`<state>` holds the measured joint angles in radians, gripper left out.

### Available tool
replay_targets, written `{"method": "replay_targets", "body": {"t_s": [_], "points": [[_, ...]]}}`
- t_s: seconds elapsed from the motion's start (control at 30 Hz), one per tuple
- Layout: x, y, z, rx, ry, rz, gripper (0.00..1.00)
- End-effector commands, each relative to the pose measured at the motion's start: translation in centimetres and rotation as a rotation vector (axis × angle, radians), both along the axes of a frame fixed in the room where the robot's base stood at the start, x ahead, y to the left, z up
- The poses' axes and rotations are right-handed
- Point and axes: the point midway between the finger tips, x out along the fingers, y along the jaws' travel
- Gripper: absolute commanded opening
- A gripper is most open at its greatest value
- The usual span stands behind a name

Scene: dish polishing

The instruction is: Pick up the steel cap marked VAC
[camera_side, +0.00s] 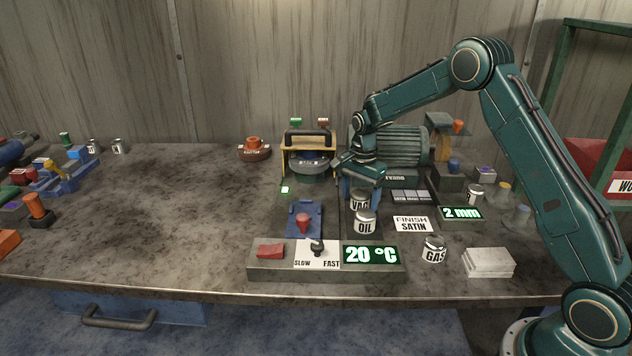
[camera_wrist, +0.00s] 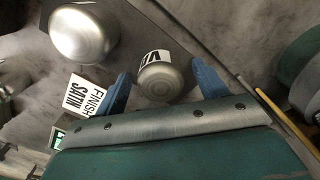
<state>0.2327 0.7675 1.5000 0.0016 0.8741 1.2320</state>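The steel cap marked VAC (camera_side: 360,200) stands upright on the bench, partly hidden by my gripper (camera_side: 362,193) in the side view. In the wrist view the VAC cap (camera_wrist: 158,82) lies between the two blue fingers of my gripper (camera_wrist: 160,72). The fingers are spread, with a visible gap on each side of the cap. The gripper is open and holds nothing. How far the fingertips reach down beside the cap is hard to tell.
The OIL cap (camera_side: 365,223) stands close in front of the VAC cap. The GAS cap (camera_side: 433,250) is further right, near a stack of pale blocks (camera_side: 488,262). A FINISH SATIN sign (camera_side: 411,224) lies to the right. A polishing machine with a motor (camera_side: 400,143) is behind.

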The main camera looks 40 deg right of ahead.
Motion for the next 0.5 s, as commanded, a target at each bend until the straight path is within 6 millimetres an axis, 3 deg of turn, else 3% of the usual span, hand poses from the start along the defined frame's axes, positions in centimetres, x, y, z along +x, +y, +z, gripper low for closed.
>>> {"method": "replay_targets", "body": {"t_s": [0.03, 0.27, 0.5], "points": [[0.0, 0.0, 0.01, 0.0, 0.0, 0.0, 0.64], [0.0, 0.0, 0.02, 0.0, 0.0, 0.0, 0.19], [0.03, -0.01, 0.09, 0.0, -0.001, 0.0, 0.18]]}}
